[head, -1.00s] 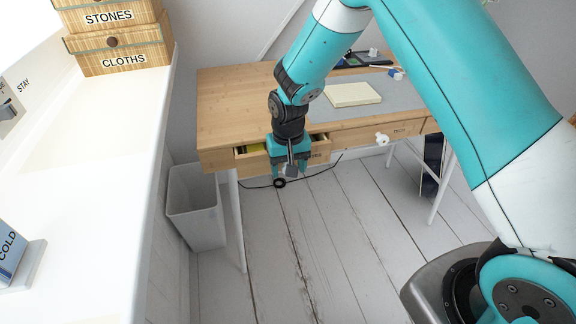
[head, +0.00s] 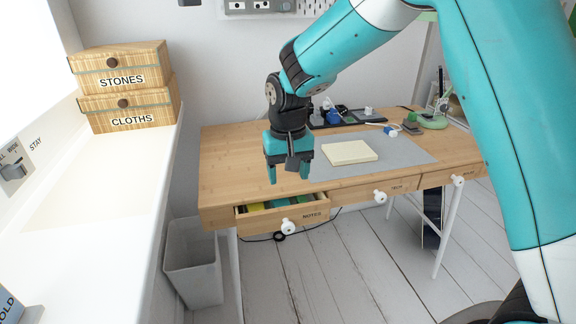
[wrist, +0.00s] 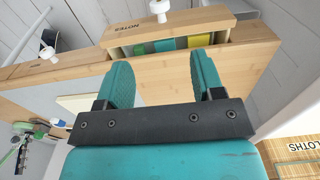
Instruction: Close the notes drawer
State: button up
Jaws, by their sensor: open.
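The notes drawer (head: 312,217), labelled NOTES with a white round knob (head: 288,227), is pulled partly out of the left end of the wooden desk (head: 245,155). Coloured items show inside it. The drawer also shows at the top of the wrist view (wrist: 124,43), with its knob (wrist: 160,8) facing up in that picture. My gripper (head: 289,180) is open and empty. In the head view it appears above the desk's front-left part, behind the open drawer. In the wrist view its two teal fingers (wrist: 165,75) point toward the drawer, apart from it.
The tech drawer (head: 372,192) and another drawer (head: 452,175) to its right look shut. A cream pad (head: 349,153) lies on the grey mat (head: 400,150). A waste bin (head: 193,265) stands left of the desk. Boxes (head: 125,108) sit on the left ledge.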

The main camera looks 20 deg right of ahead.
jog(key=shift+r, duration=0.45)
jog(key=shift+s+f, duration=0.1)
jog(key=shift+f, duration=0.15)
jog(key=c, duration=0.5)
jog(key=f+n, duration=0.1)
jog(key=n, duration=0.1)
jog(key=s+f+n+t+y+b, duration=0.1)
jog(key=f+n, duration=0.1)
jog(key=s+a+f+n+t, duration=0.1)
jog(key=n, duration=0.1)
jog(key=shift+s+f+n+b, duration=0.15)
jog(key=shift+f+n+b, duration=0.15)
jog(key=shift+n, duration=0.1)
grip_shut()
jog(key=n+t+y+b, duration=0.3)
jog(key=n+t, duration=0.1)
jog(key=n, duration=0.6)
send_near(257, 228)
jog(key=x, duration=0.2)
jog(key=s+x, duration=0.1)
jog(key=x, duration=0.1)
jog(key=shift+w+a+f, duration=0.2)
jog(key=shift+a+f, duration=0.1)
jog(key=shift+f, duration=0.3)
jog(key=shift+w, duration=0.55)
